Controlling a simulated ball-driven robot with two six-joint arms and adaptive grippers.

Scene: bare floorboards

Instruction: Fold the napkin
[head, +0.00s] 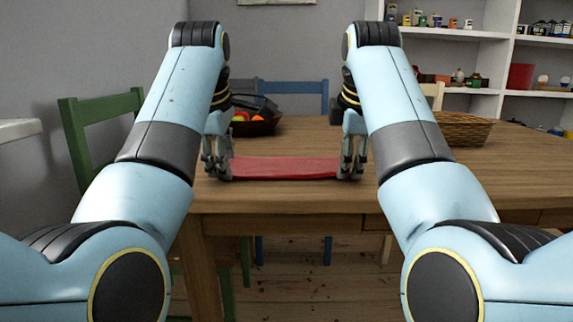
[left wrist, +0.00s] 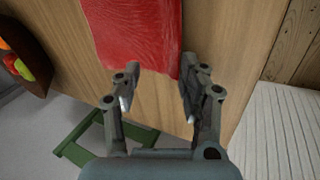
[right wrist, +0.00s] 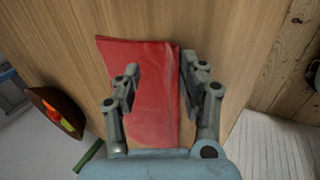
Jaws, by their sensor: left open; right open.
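The red napkin (head: 285,168) lies flat on the wooden table near its front edge, spread between my two grippers. My left gripper (head: 217,172) is at the napkin's left end, open. In the left wrist view the napkin (left wrist: 135,35) reaches in between the spread fingers (left wrist: 158,80). My right gripper (head: 352,172) is at the napkin's right end, open. In the right wrist view the napkin (right wrist: 150,100) passes under the left finger, and its long edge lies between the spread fingers (right wrist: 158,68). Whether the fingertips touch the cloth, I cannot tell.
A dark bowl of fruit (head: 257,124) stands behind the napkin on the left, and a wicker basket (head: 462,127) stands on the right. Bare tabletop (head: 300,135) lies behind the napkin. A green chair (head: 95,140) is at the left and a blue chair (head: 295,97) at the back.

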